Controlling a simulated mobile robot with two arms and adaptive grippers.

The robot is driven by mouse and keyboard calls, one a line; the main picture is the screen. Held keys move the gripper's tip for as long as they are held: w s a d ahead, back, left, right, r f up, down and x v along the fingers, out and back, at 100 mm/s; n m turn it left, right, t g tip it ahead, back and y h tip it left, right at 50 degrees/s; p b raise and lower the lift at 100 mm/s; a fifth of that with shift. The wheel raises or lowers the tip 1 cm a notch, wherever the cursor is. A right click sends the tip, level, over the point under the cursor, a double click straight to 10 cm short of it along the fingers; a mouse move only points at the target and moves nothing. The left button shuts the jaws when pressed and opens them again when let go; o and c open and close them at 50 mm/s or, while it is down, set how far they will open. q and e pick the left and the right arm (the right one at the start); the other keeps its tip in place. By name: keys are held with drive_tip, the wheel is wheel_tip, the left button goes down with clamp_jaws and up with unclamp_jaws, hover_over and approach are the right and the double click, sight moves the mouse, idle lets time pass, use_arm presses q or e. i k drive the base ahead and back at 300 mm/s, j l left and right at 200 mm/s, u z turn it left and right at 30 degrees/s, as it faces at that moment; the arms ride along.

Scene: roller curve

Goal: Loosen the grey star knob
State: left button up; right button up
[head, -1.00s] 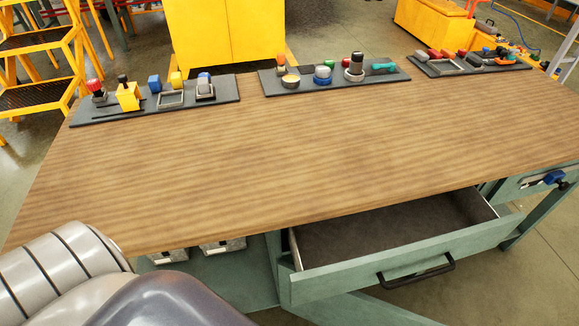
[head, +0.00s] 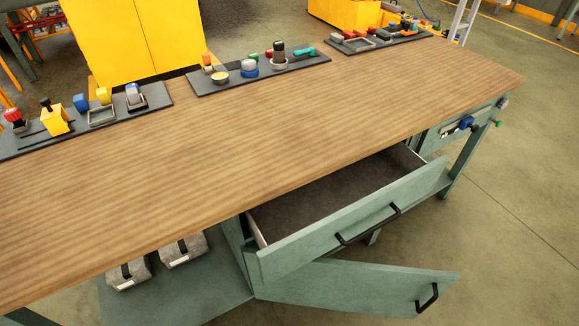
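A small grey piece (head: 503,102) sits at the right end of the workbench, at the corner below the top; it is too small to tell whether it is the grey star knob. A blue knob (head: 466,123) is on the green panel (head: 452,131) near it. A small green knob (head: 499,124) sticks out just below the grey piece. Neither of my grippers is in view.
The wooden bench top (head: 250,140) is clear in front of tool mats (head: 205,88) along its back edge. A drawer (head: 350,225) stands open and empty. Below it a cabinet door (head: 360,285) is swung open. Free floor (head: 520,230) lies to the right.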

sight(502, 103)
drive_tip(key=l+z, duration=0.2)
drive_tip(key=z, duration=3.45)
drive_tip(key=i+u, duration=0.25)
drive_tip(key=u, duration=0.15)
drive_tip(key=i+u, duration=0.25)
drive_tip(key=u, duration=0.15)
drive_tip(key=i+l+u, duration=0.1)
drive_tip(key=i+u, duration=0.15)
drive_tip(key=u, duration=0.15)
drive_tip(key=i+u, duration=0.45)
drive_tip(key=i, duration=0.45)
